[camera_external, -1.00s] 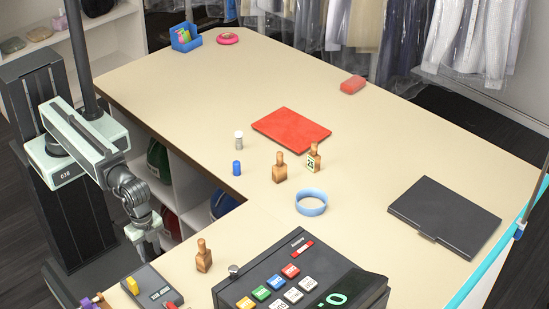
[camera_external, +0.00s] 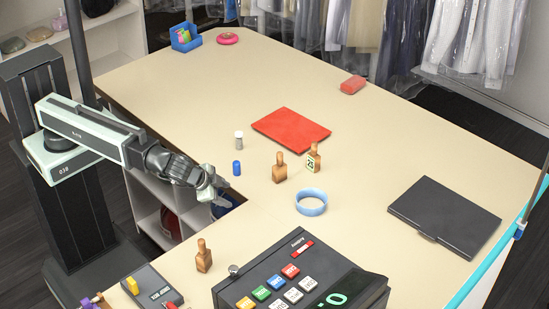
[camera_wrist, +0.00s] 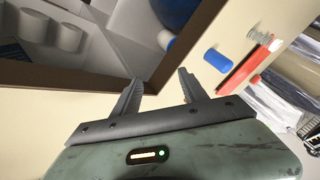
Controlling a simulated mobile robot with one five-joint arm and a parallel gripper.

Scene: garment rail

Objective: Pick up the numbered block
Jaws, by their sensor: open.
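The numbered block (camera_external: 313,158) is a small wooden bottle-shaped piece with a pale label bearing a number. It stands upright on the counter, just right of a similar plain wooden block (camera_external: 280,168). I cannot make it out in the wrist view. My gripper (camera_external: 222,196) is at the counter's inner edge, left of both blocks and well apart from them. In the wrist view my gripper (camera_wrist: 158,88) has its two fingers spread with nothing between them.
A red folder (camera_external: 291,129) lies behind the blocks, a blue ring (camera_external: 311,202) in front. Another wooden block (camera_external: 204,256) stands left of the till (camera_external: 300,285). A black case (camera_external: 444,217) lies right.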

